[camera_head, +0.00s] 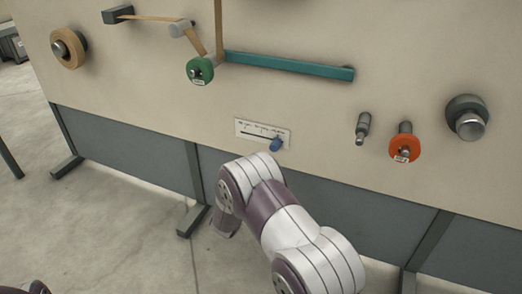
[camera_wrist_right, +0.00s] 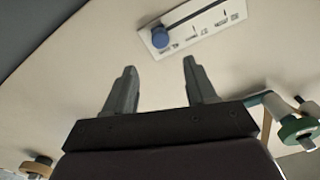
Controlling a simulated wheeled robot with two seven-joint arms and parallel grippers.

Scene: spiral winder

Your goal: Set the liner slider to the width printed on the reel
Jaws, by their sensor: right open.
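The liner slider is a white scale plate (camera_head: 255,130) with a dark slot and small print on the panel. Its blue knob (camera_head: 276,145) sits at the plate's right end in the head view. In the wrist view the plate (camera_wrist_right: 205,24) and knob (camera_wrist_right: 160,37) show beyond my right gripper (camera_wrist_right: 159,64). That gripper is open and empty, its fingertips apart from the knob. My arm hides it in the head view. A green reel (camera_head: 200,71) and an orange reel (camera_head: 405,148) carry white labels, too small to read. My left gripper is out of view.
A teal bar (camera_head: 290,66) runs right from the green reel. A tan roll (camera_head: 69,48) is at upper left. A grey peg (camera_head: 362,127) and a dark roller (camera_head: 467,118) stick out at right. The panel around the slider is clear.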

